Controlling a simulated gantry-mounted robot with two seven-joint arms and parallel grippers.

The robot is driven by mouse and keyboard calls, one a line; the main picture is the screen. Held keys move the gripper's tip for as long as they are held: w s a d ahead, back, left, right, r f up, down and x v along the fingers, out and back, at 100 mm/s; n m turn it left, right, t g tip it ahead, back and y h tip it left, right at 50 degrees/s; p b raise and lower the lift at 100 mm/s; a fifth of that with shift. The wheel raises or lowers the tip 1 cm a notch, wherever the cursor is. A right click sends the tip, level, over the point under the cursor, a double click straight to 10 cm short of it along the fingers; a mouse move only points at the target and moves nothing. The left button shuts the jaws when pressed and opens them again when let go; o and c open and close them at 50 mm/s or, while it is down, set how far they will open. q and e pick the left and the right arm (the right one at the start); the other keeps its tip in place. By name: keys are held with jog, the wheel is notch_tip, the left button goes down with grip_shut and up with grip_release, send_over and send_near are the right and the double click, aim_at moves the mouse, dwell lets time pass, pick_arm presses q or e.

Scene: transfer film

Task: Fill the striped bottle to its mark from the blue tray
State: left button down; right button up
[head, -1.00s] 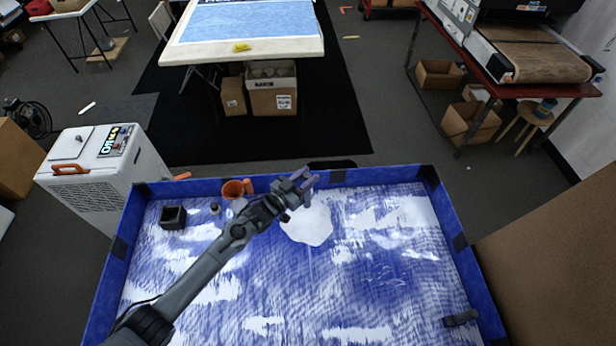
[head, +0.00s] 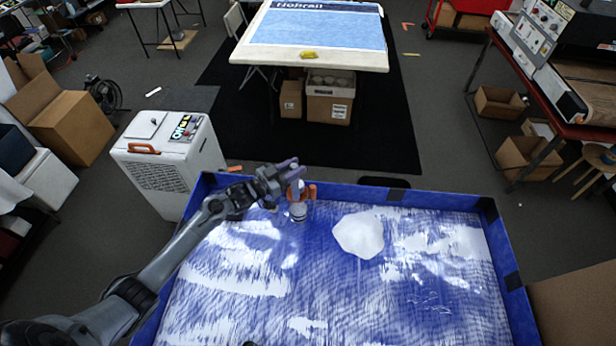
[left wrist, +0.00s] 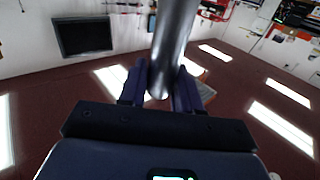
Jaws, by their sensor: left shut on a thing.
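The blue tray (head: 488,222) has a white, streaky film over its floor and a smooth white heap (head: 358,234) right of the middle. A small pale bottle with a dark band (head: 298,212) stands near the tray's back edge; my gripper partly covers it from above. My left gripper (head: 291,168) is over the bottle. In the left wrist view it is shut on a smooth dark grey metal rod (left wrist: 173,45). The rod's far end and any load on it are not clear. I cannot make out a fill mark. My right gripper is out of view.
An orange mug (head: 308,191) is just behind the bottle, partly hidden. My left arm crosses the tray's left side. Tray walls rise on the back and right. A white machine (head: 165,160) stands beyond the back left corner. The tray's right side is open.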

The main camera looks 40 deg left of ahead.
pick_arm(q)
jog(key=w+d+f+m+g+y, duration=0.4)
jog(key=w+d+f+m+g, duration=0.1)
jog(key=d+f+m+g, duration=0.1)
jog(key=shift+w+d+f+y, duration=0.25)
jog(key=shift+d+f+y, duration=0.2)
jog(key=shift+d, duration=0.4)
dwell(2.5)
jog(key=shift+a+r, duration=0.1)
